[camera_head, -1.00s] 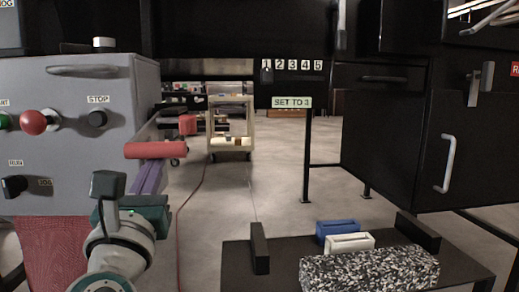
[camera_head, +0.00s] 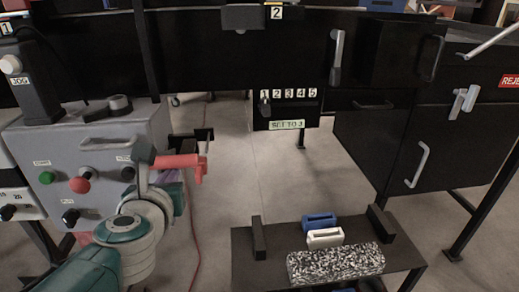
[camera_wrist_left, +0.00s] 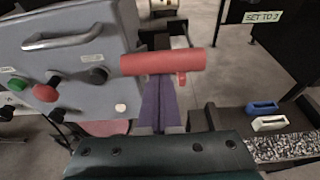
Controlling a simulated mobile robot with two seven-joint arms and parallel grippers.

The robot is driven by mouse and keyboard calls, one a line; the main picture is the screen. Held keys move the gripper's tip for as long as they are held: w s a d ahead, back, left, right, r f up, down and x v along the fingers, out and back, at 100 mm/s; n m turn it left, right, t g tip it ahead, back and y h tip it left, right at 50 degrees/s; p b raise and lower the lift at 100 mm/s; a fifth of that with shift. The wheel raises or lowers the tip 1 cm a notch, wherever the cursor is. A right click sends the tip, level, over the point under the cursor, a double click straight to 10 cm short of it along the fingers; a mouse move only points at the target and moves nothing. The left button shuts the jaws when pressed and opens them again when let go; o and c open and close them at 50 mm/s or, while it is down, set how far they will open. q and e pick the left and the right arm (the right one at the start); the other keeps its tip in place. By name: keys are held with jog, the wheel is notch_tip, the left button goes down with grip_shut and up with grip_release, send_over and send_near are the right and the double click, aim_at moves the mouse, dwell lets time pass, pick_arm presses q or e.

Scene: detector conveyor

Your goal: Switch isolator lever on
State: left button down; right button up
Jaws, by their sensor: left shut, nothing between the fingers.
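A red bar-shaped handle (camera_head: 177,160), which looks like the isolator lever, sticks out beside the right side of the grey control box (camera_head: 100,150). It also shows in the left wrist view (camera_wrist_left: 163,62), lying level across the picture. My left gripper (camera_head: 172,176) is just below this handle in the head view, with its purple fingers partly hidden by my wrist. In the left wrist view the fingers (camera_wrist_left: 160,80) are shut together and empty, with their tips at the lower edge of the handle. I cannot tell whether they touch. My right gripper is not in view.
The box front carries a red knob (camera_head: 79,185), a green button (camera_head: 46,178) and black knobs. A low dark table (camera_head: 250,275) at the front holds a speckled block (camera_head: 335,264), a white holder (camera_head: 325,238) and a blue holder (camera_head: 319,221). Black cabinets (camera_head: 395,150) stand on the right.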

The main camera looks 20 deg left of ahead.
pick_arm(q)
jog(key=shift+w+a+r+p, duration=0.1)
jog(key=shift+w+r+p, duration=0.1)
jog(key=shift+r, duration=0.3)
jog(key=shift+w+r+p, duration=0.1)
jog(key=shift+r+p, duration=0.1)
jog(key=shift+r, duration=0.25)
jog(key=shift+w+a+r+p, duration=0.2)
jog(key=shift+w+r+p, duration=0.1)
jog(key=shift+r+p, duration=0.25)
jog(key=shift+w+a+r+p, duration=0.15)
jog(key=shift+w+r+p, duration=0.15)
jog(key=shift+r, duration=0.3)
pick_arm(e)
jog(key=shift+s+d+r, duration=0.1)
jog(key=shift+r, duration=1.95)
